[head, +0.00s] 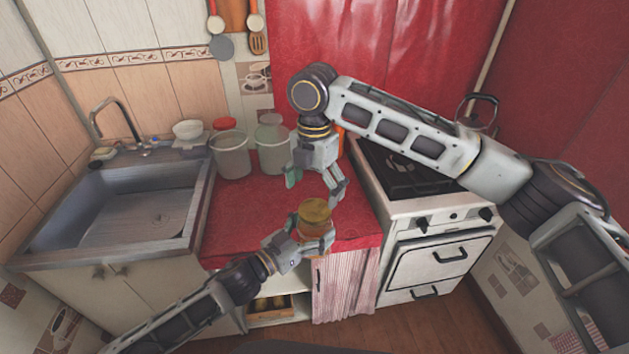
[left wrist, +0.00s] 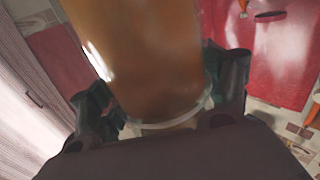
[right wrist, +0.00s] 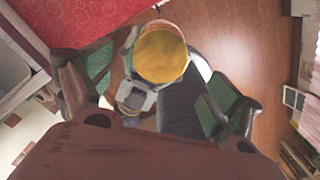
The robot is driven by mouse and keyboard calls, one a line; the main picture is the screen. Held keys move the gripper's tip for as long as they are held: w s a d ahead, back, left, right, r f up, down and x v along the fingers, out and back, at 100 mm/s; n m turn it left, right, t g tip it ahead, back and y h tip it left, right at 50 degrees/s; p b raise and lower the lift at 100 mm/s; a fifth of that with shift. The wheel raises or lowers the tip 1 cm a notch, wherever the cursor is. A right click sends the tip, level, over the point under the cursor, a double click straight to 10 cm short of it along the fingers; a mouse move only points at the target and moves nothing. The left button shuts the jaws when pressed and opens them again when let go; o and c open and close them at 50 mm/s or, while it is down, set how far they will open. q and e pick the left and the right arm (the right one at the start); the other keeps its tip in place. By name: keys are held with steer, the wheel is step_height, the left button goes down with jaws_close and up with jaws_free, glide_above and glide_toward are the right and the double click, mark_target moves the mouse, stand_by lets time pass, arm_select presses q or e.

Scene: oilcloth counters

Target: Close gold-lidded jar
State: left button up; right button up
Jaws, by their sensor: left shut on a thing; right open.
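The gold-lidded jar (head: 314,228) is upright near the front edge of the red counter, with an amber body and a gold lid (head: 316,210) on top. My left gripper (head: 308,246) is shut around the jar's body; the left wrist view shows the amber jar (left wrist: 155,55) between its fingers. My right gripper (head: 314,192) is open and empty above and a little behind the jar, pointing down. The right wrist view shows the gold lid (right wrist: 161,55) below, between the spread fingers. Whether the lid is fully seated cannot be told.
The red counter (head: 245,205) has a clear patch left of the jar. Two clear containers (head: 231,155) (head: 271,145) stand at the back. A metal sink (head: 120,215) is on the left, and a stove (head: 425,210) with a kettle (head: 478,112) is on the right.

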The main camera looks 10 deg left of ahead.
mark_target(314, 209)
steer(key=shift+f, duration=2.9)
steer(key=c, duration=1.1)
steer(key=shift+c, duration=0.2)
steer(key=shift+m, duration=0.3)
